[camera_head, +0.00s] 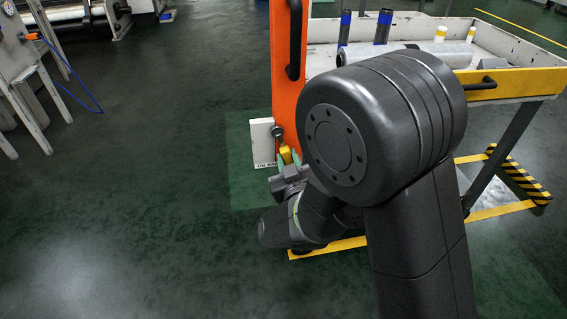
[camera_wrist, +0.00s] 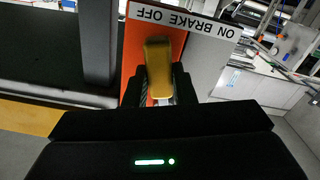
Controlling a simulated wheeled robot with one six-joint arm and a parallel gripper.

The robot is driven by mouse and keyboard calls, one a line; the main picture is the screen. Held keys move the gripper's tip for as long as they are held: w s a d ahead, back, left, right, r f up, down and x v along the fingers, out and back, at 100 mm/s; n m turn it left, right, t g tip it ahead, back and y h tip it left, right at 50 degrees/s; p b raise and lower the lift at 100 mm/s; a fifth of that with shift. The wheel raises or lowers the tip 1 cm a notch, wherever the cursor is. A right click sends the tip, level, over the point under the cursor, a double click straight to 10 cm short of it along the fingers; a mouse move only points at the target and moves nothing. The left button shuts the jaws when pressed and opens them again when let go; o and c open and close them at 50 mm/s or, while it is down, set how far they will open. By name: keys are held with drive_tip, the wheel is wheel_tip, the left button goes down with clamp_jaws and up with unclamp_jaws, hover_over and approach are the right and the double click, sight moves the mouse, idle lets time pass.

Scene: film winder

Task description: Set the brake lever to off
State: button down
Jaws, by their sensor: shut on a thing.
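The brake lever has a yellow handle, seen in the head view (camera_head: 286,154) low on the orange post and in the wrist view (camera_wrist: 158,68) between my fingers. My gripper (camera_head: 289,163) is shut on this handle; its dark fingers also show in the wrist view (camera_wrist: 159,88). A white label plate (camera_wrist: 185,18) reading "ON BRAKE OFF" is upside down in the wrist view, and it shows in the head view (camera_head: 262,143) left of the lever. The handle's tip points toward the label, nearer the OFF word. The lever's pivot is hidden.
The orange post (camera_head: 285,60) carries a black handle (camera_head: 296,40). Behind my arm stands a cart (camera_head: 520,82) with rolls and bottles, on a yellow-edged base. A yellow-black striped block (camera_head: 517,172) sits at right.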

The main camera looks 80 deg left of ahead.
drive_tip(key=shift+w+r+n, duration=0.25)
drive_tip(key=shift+w+n, duration=0.3)
drive_tip(key=shift+n, duration=0.55)
drive_tip(key=c, duration=1.2)
unclamp_jaws()
drive_tip(key=d+p, duration=0.1)
drive_tip(key=d, duration=1.2)
drive_tip(key=shift+d, duration=0.4)
drive_tip(key=a+b, duration=0.1)
drive_tip(key=a, duration=1.3)
